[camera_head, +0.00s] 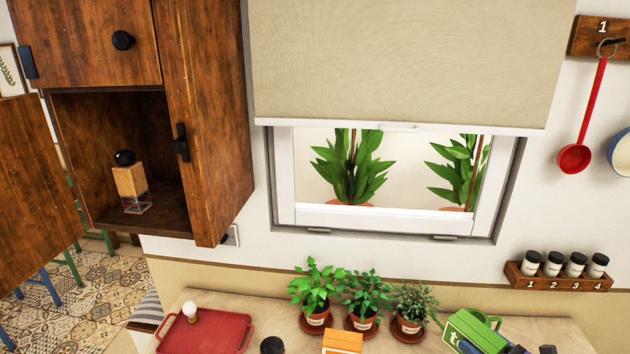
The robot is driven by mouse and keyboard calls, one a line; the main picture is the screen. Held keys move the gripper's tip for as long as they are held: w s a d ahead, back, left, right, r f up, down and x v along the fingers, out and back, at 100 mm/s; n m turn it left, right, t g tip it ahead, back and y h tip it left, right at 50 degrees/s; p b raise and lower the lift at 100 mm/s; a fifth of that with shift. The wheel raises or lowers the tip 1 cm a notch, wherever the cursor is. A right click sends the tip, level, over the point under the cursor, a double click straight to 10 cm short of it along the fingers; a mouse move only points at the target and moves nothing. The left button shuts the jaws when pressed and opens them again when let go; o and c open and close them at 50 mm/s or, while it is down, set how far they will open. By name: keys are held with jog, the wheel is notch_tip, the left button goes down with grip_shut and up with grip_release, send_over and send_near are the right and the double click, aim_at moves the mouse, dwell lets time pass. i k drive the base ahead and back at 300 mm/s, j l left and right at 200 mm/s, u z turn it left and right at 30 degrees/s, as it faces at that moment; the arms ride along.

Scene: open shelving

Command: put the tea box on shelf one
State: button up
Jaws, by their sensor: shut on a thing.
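A green tea box (466,328) with white lettering is at the bottom right, tilted, above or at the counter's right part; I cannot tell if it touches the counter. Dark parts of my gripper (493,347) show at the bottom edge against the box, shut on it. Most of my gripper and the box's lower part are cut off by the frame. No shelf marked as shelf one can be made out.
Three potted herbs (361,324) stand along the counter's back, left of the box. A red tray (225,334) and an orange box (342,342) are further left. A numbered spice rack (556,283) is on the wall at right. An open wooden cabinet (215,110) hangs at left.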

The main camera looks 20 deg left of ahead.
aim_at(181, 192)
jog(key=k+j, duration=0.15)
jog(key=j, duration=0.25)
jog(key=k+j, duration=0.1)
jog(key=j, duration=0.3)
jog(key=k+j+z, duration=0.1)
jog(key=j, duration=0.3)
jog(key=k+j, duration=0.2)
jog(key=j, duration=0.2)
jog(key=k+j+z, duration=0.1)
jog(key=j, duration=0.3)
jog(key=k, duration=0.05)
